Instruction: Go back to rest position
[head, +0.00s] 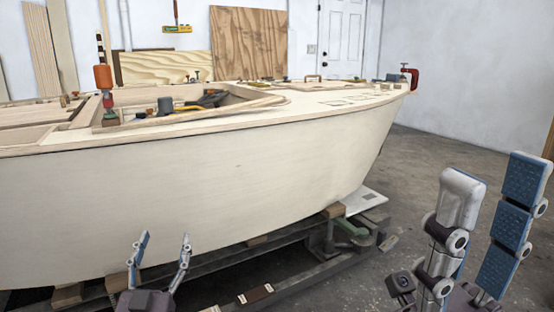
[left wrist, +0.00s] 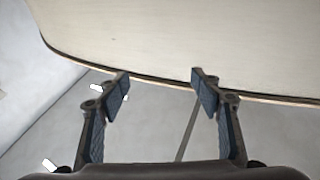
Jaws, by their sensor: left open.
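My left gripper (head: 164,243) is low at the front left in the head view, with its fingers pointing up and apart, in front of the hull side. In the left wrist view its fingers (left wrist: 160,86) are spread with nothing between them. My right gripper (head: 497,178) is large at the lower right of the head view. Its two fingers are apart with nothing visible between them, over the floor right of the hull. The pale plywood hull (head: 190,200) fills the left and middle, and its side also shows in the left wrist view (left wrist: 210,35).
The hull rests on a dark cradle (head: 285,262) with wood blocks. An orange-handled clamp (head: 103,78) and a red clamp (head: 410,78) sit on its edge. Plywood sheets (head: 250,45) lean on the back wall. Concrete floor (head: 440,150) is clear at the right.

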